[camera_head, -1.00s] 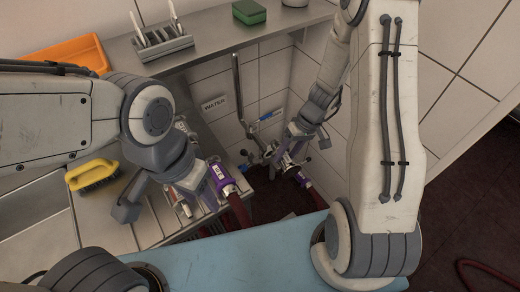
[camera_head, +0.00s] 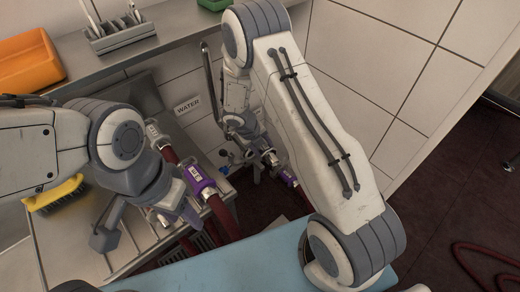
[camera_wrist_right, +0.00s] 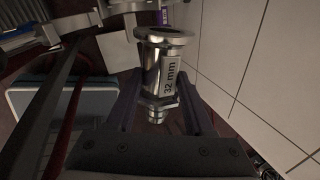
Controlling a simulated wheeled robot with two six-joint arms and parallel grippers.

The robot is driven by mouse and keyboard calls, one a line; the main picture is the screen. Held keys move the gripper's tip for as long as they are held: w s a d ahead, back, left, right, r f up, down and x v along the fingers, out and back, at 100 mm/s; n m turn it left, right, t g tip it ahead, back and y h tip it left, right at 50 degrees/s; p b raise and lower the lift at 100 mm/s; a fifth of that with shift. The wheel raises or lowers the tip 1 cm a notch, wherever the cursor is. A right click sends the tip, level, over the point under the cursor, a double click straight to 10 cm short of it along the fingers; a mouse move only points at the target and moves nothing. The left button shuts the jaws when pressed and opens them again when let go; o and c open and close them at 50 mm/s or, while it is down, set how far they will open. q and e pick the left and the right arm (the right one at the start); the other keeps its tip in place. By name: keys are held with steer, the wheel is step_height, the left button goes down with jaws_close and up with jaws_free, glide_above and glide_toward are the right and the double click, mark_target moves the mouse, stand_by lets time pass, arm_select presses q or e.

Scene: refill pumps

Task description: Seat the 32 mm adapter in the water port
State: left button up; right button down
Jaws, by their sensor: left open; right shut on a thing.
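In the right wrist view the metal 32 mm adapter (camera_wrist_right: 165,75) stands between the dark fingers of my right gripper (camera_wrist_right: 160,112), which is shut on it. Its wide flange faces away from the palm. In the head view my right gripper (camera_head: 262,158) is mostly hidden by my arm, beside the wall pipework. The WATER sign (camera_head: 187,104) is on the tiled wall, left of the pipe (camera_head: 208,85). The water port itself is hidden or too small to tell. My left gripper (camera_head: 188,213) is open over the metal counter, close to a purple-collared hose end (camera_head: 199,182).
A yellow brush (camera_head: 55,194) lies on the counter at the left. A grey rack (camera_head: 122,34) and orange bin (camera_head: 28,60) stand on the shelf. Tiled wall (camera_head: 365,80) bounds the right side.

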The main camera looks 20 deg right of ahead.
steer(key=shift+w+a+f+n+t, duration=0.2)
steer(key=shift+w+n, duration=0.2)
steer(key=shift+n, duration=0.15)
steer(key=shift+w+a+f+n+t, duration=0.1)
steer(key=shift+w+n+t, duration=0.1)
steer(key=shift+w+n, duration=0.25)
steer(key=b, duration=0.7)
glide_above(260, 168)
step_height(260, 168, down, 6)
steer(key=shift+d, duration=0.1)
steer(key=shift+f+b, duration=0.8)
steer(key=shift+f, duration=0.9)
steer(key=shift+c, duration=1)
jaws_free()
steer(key=shift+f, duration=0.1)
steer(key=p+v, duration=0.2)
steer(key=v, duration=0.8)
steer(key=shift+r+p, duration=0.25)
steer(key=shift+p, duration=0.05)
steer(key=shift+s, duration=0.1)
